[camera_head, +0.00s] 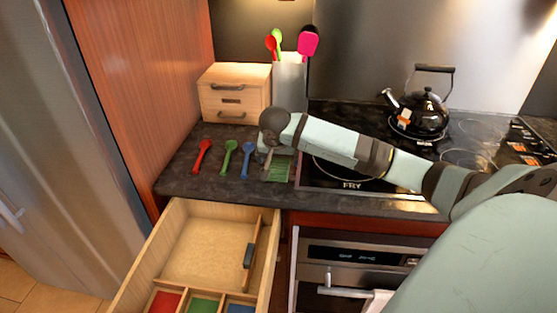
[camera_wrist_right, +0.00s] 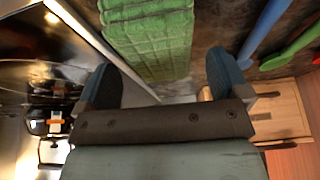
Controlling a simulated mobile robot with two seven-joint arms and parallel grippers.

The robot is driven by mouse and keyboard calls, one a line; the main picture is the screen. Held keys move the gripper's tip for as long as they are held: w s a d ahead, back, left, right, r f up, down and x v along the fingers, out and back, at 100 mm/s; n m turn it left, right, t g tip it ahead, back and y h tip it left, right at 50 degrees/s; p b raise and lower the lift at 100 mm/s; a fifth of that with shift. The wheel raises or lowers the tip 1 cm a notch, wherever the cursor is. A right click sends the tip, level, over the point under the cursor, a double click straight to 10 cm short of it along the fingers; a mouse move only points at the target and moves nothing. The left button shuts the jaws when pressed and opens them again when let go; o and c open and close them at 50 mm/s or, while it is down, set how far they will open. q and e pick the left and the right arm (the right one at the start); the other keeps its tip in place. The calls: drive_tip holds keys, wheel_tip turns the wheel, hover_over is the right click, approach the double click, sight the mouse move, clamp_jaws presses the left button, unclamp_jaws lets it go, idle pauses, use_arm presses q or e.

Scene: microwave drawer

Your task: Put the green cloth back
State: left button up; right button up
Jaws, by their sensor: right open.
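The green cloth (camera_head: 279,169) lies on the dark counter, just left of the cooktop. In the right wrist view the cloth (camera_wrist_right: 150,38) is a ribbed green strip ahead of the fingers. My right gripper (camera_head: 268,158) is over the counter by the cloth, partly hidden by my arm in the head view. In the wrist view my right gripper (camera_wrist_right: 165,85) is open, its two fingers spread to either side of the cloth's line, with nothing between the tips. My left gripper is not in view.
Red (camera_head: 201,156), green (camera_head: 229,158) and blue (camera_head: 248,160) spoons lie left of the cloth. The open drawer (camera_head: 205,250) below has colored compartments. A small wooden chest (camera_head: 235,92), a utensil holder (camera_head: 290,82) and a black kettle (camera_head: 420,112) stand behind.

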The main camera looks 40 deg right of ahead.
drive_tip(key=v, duration=1)
drive_tip(key=shift+a+r, duration=0.2)
drive_tip(key=shift+r, duration=0.05)
drive_tip(key=shift+s, duration=0.1)
